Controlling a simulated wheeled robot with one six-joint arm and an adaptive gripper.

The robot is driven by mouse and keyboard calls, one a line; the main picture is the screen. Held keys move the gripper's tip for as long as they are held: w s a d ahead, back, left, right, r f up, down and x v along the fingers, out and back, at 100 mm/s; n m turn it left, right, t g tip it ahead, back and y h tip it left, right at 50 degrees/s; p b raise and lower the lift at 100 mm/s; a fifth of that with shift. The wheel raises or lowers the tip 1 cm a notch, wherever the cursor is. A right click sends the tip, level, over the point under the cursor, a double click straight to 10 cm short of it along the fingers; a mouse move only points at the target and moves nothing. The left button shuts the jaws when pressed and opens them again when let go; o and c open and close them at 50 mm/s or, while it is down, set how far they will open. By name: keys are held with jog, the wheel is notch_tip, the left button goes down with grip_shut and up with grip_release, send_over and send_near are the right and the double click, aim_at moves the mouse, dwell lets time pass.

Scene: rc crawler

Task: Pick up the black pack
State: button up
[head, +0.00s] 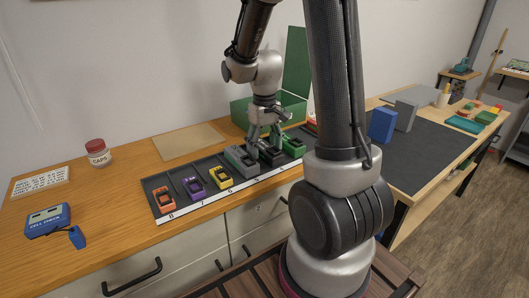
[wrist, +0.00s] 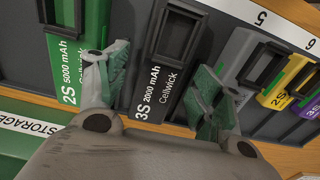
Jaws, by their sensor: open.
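The black pack (head: 271,157) stands in the dark slotted rack between a grey pack and a green pack. In the wrist view the black pack (wrist: 165,72) carries the label "3S 2000 mAh Cellwick" and has a frame-like opening at its far end. My gripper (head: 265,138) is open above it. In the wrist view the green-padded fingers of my gripper (wrist: 162,88) lie on either side of the black pack, one towards the green pack and one towards the grey pack. I cannot tell whether they touch it. The fingers partly hide the neighbouring packs.
The grey pack (head: 241,160) and green pack (head: 293,145) are close neighbours. Yellow (head: 221,178), purple (head: 194,188) and orange (head: 164,200) packs stand further left in the rack. A green open box (head: 240,113) is behind. A blue cell checker (head: 47,220) lies at left.

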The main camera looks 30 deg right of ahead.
jog(key=shift+f, duration=0.5)
jog(key=shift+c, duration=0.2)
jog(key=c, duration=1.3)
jog(key=shift+r, duration=0.1)
